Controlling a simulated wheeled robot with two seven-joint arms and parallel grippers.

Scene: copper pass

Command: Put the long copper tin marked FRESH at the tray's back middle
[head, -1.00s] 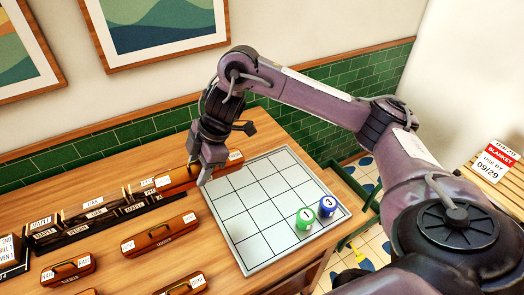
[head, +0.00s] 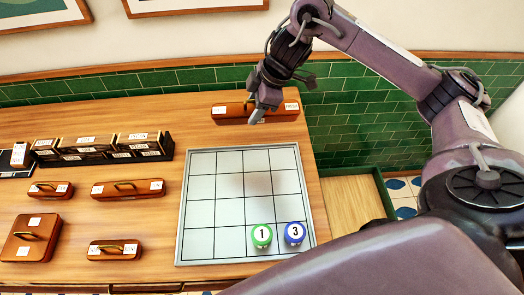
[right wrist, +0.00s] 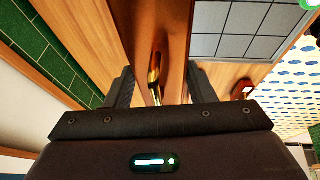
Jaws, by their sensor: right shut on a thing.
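A long copper tin (head: 230,112) with a pale label at each end shows just behind the tray (head: 181,230) in the head view. My right gripper (head: 262,112) is shut on the tin's handle from above. The right wrist view shows the brass handle (right wrist: 154,78) between the fingers and the copper lid (right wrist: 172,30) beyond. I cannot tell how high the tin is above the table. The tray is pale, with a grid of squares. My left gripper is not in view.
A green jar marked 1 (head: 261,237) and a blue jar marked 3 (head: 294,234) stand at the tray's front right. Other copper tins (head: 128,189) and a dark labelled rack (head: 100,150) are on the left. The tray's back rows are free. A tiled wall (head: 190,78) stands behind.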

